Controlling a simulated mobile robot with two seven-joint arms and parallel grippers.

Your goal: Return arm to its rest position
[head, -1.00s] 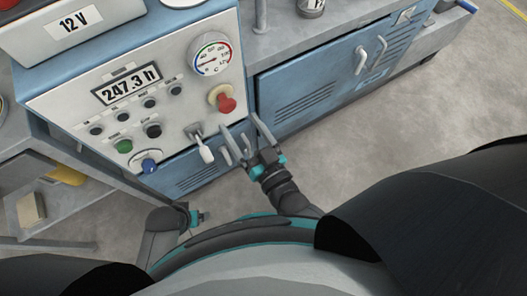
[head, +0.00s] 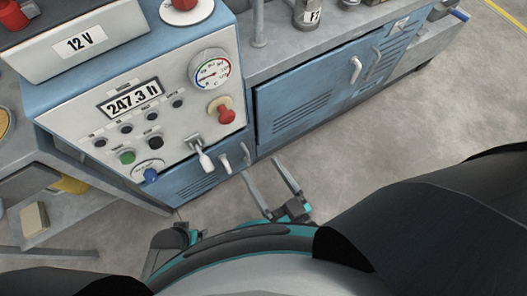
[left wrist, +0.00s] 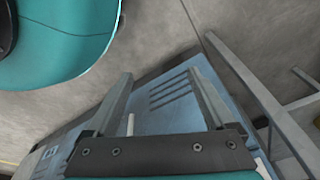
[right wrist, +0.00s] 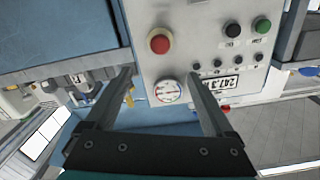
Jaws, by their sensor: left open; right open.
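My right gripper (head: 272,183) is open and empty, low in front of the blue cabinet in the head view. In the right wrist view its two fingers (right wrist: 160,80) stand apart, with the control panel (right wrist: 195,25) beyond them and nothing between. My left gripper is open and empty in the left wrist view (left wrist: 160,85), pointing at the blue cabinet side (left wrist: 165,100). In the head view only part of the left arm (head: 175,240) shows, low beside my base, and its fingers cannot be made out.
The panel carries a white lever (head: 205,160), a red knob (head: 226,115), a gauge (head: 209,72) and several buttons. A blue cabinet (head: 310,100) with handles stands to the right. A grey shelf (head: 40,185) is at the left. The floor (head: 400,130) at the right is clear.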

